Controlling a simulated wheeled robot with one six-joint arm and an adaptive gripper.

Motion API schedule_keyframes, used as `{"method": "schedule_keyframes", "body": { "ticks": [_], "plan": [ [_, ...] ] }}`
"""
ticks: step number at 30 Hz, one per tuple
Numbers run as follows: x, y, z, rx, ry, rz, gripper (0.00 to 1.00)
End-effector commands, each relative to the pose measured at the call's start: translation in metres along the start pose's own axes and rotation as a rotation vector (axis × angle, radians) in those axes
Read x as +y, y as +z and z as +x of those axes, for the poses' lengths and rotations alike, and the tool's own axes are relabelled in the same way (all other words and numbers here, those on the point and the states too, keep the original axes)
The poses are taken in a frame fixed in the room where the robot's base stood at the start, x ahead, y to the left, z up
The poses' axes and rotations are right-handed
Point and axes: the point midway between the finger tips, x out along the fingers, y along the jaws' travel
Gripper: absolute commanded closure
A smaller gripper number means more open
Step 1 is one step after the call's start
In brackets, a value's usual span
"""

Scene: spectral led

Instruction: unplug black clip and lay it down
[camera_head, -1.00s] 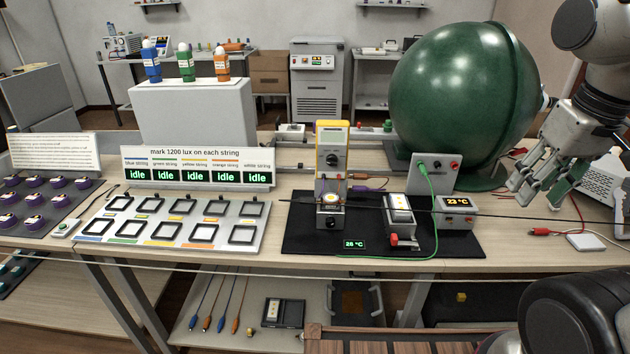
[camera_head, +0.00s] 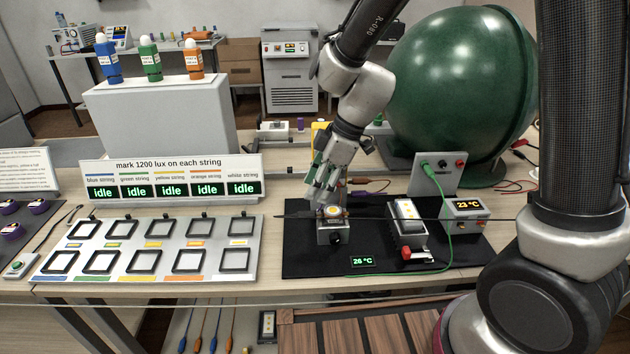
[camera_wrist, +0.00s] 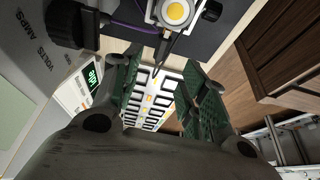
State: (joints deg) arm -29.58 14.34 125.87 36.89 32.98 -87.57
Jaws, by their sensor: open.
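The black clip (camera_head: 295,215) shows as a dark thin shape at the left side of the small grey LED block (camera_head: 330,232). In the wrist view the clip (camera_wrist: 163,52) runs from the LED block (camera_wrist: 176,12), with its yellow round LED, down between my fingers. It appears to touch the block; I cannot tell how firmly it sits. My gripper (camera_head: 324,192) is above the block in the head view, with green-padded fingers. In the wrist view my gripper (camera_wrist: 158,82) is open and empty, its fingers on either side of the clip's line and apart from it.
The yellow meter (camera_head: 319,133) stands behind my gripper, mostly hidden. A green sphere (camera_head: 455,85) is behind. The mat's front is mostly bare.

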Motion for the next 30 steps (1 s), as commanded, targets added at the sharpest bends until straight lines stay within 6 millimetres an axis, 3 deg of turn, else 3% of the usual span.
{"method": "schedule_keyframes", "body": {
  "ticks": [15, 27, 30],
  "plan": [
    [0.000, 0.001, 0.067, -0.002, -0.003, -0.017, 0.57],
    [0.000, 0.001, 0.077, -0.002, -0.001, -0.017, 0.57],
    [0.000, 0.001, 0.077, -0.002, -0.001, -0.017, 0.74]
  ]
}}
